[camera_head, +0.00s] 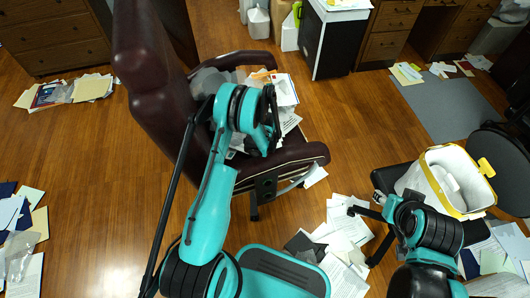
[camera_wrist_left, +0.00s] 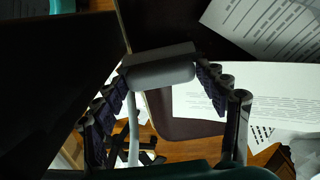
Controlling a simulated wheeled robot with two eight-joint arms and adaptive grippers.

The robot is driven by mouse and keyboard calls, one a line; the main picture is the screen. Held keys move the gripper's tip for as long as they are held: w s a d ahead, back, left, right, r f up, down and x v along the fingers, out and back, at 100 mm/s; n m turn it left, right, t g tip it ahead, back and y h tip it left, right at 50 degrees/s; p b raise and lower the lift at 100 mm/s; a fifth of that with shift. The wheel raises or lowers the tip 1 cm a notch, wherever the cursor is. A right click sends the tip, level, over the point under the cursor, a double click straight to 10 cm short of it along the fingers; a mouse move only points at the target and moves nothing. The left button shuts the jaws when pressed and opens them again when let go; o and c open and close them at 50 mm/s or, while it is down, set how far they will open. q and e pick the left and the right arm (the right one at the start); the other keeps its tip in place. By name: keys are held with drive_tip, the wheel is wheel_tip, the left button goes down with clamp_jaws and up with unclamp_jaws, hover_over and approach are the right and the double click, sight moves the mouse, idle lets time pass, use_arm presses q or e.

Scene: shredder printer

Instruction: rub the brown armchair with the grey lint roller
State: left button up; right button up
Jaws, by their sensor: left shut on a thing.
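The brown armchair (camera_head: 155,75) stands at the upper left of the head view, its dark maroon back towards the left. Papers and grey items lie on its seat. My left arm reaches over the seat, and its wrist hides most of the gripper there. In the left wrist view my left gripper (camera_wrist_left: 165,85) is shut on the grey lint roller (camera_wrist_left: 158,66), whose pale handle (camera_wrist_left: 133,130) hangs below. The maroon seat (camera_wrist_left: 185,128) shows beyond it; contact cannot be told. My right gripper (camera_head: 375,200) is low at the right, its fingers too small to read.
A white bin with a yellow rim (camera_head: 450,180) stands beside my right arm. A black-sided cabinet (camera_head: 332,45) and wooden drawers (camera_head: 392,25) are at the back. Papers litter the floor (camera_head: 345,235); bare wooden floor (camera_head: 90,170) lies left of the chair.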

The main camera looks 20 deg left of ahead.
use_arm(q)
drive_tip(key=shift+s+d, duration=0.15)
drive_tip(key=shift+s, duration=0.15)
drive_tip(key=shift+s+a+f, duration=0.1)
drive_tip(key=shift+s+a, duration=0.3)
drive_tip(key=shift+a, duration=0.2)
drive_tip(key=shift+w+a, duration=1.15)
drive_tip(key=shift+w, duration=0.3)
drive_tip(key=shift+w+a, duration=1.1)
drive_tip(key=shift+w, duration=0.3)
drive_tip(key=shift+w+a, duration=0.95)
drive_tip(key=shift+w, duration=0.25)
drive_tip(key=shift+w+a, duration=0.1)
